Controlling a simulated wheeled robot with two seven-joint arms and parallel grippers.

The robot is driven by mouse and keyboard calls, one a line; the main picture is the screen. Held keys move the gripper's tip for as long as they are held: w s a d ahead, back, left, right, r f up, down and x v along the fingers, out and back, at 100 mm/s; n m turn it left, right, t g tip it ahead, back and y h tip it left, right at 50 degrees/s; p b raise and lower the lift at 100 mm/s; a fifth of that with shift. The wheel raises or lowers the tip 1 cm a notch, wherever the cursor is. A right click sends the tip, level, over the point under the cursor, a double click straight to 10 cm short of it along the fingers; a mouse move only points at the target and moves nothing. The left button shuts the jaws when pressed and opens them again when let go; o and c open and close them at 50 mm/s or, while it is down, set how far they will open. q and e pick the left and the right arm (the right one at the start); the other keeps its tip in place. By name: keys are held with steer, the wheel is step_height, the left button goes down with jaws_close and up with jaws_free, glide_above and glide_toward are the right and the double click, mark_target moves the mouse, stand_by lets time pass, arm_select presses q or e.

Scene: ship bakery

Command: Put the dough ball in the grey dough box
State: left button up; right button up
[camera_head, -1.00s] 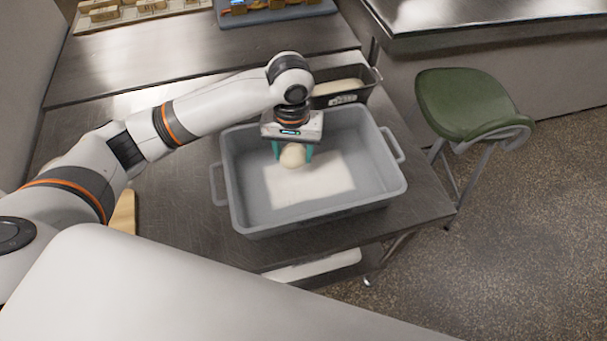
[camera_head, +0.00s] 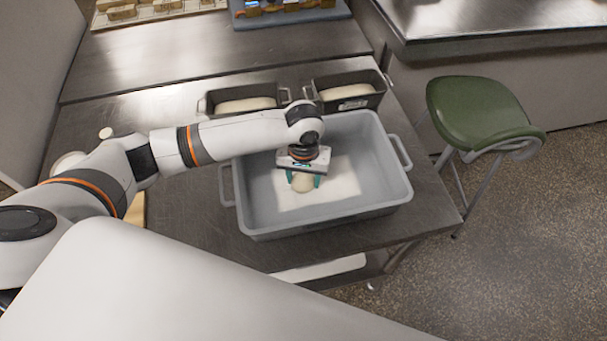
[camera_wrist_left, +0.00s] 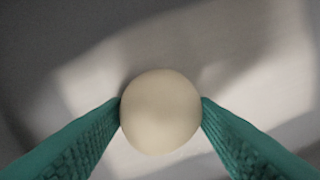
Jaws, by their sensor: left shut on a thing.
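The grey dough box (camera_head: 399,190) is a rectangular tub with side handles on the steel table, with a pale sheet or light patch on its floor. My left gripper (camera_head: 303,184) reaches down inside the box walls. Its green fingers are shut on the cream dough ball (camera_head: 303,182). In the left wrist view the ball (camera_wrist_left: 160,112) sits between the two green fingertips (camera_wrist_left: 161,105), touching both. I cannot tell whether the ball touches the box floor. My right gripper is not in view.
Two dark loaf tins with dough, a left one (camera_head: 213,104) and a right one (camera_head: 377,90), stand behind the box. A green stool (camera_head: 478,108) stands right of the table. A blue-grey tray (camera_head: 290,16) lies at the back. Bare steel table (camera_head: 190,235) is left of the box.

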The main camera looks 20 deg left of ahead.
mark_target(304, 177)
arm_select(q)
steer(key=o, duration=0.8)
steer(key=shift+o, duration=1)
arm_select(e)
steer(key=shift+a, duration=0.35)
arm_select(q)
step_height(304, 177, up, 12)
steer(key=b, duration=0.1)
steer(key=shift+r, duration=0.15)
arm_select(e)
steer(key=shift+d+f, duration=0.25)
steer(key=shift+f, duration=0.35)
arm_select(q)
steer(key=shift+s, duration=0.1)
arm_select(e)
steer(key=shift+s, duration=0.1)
